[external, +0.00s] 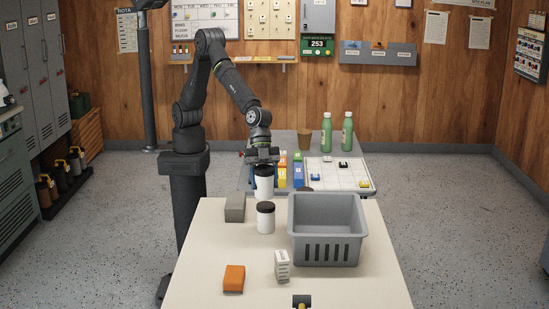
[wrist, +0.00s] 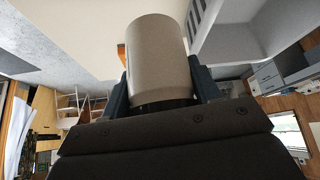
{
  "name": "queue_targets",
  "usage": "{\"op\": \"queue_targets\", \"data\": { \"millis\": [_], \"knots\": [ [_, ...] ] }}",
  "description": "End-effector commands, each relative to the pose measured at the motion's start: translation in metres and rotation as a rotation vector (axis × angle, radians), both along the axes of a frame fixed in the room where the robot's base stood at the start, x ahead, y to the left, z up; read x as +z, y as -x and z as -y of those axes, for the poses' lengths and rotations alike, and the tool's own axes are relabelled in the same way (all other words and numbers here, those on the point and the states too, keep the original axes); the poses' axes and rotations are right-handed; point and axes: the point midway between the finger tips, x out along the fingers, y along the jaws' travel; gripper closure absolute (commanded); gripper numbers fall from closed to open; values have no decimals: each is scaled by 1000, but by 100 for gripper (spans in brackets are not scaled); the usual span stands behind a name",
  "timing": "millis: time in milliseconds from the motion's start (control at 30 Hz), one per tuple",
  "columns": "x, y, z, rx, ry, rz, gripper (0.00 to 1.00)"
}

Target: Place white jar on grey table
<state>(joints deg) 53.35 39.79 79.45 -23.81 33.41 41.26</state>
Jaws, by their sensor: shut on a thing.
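My gripper (external: 263,164) is shut on a white jar (external: 264,184), which hangs upright below it. The wrist view shows the jar (wrist: 157,60) between the two fingers of my gripper (wrist: 162,92), with its dark lid end towards the palm. In the external view the jar's lower end appears near the back edge of the cream table (external: 190,285); I cannot tell its exact height. The grey table (external: 284,139) stands behind the cream one, partly hidden by my gripper. A second white jar with a black lid (external: 266,218) stands on the cream table, in front of the held one.
On the cream table are a grey crate (external: 328,256), a grey block (external: 235,208), an orange block (external: 234,279) and a white labelled stack (external: 282,266). The grey table bears two green bottles (external: 326,133), a brown cup (external: 305,140), coloured boxes and a white board (external: 340,172).

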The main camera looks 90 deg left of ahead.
Motion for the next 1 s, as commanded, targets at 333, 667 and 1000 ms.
{"op": "queue_targets", "data": {
  "millis": [333, 667, 1000],
  "knots": [
    [3, -114, -142, 218, -4, -4, 76],
    [4, -175, -289, 417, -6, -7, 76],
    [4, -194, -443, 626, -4, -8, 76]
  ]
}}
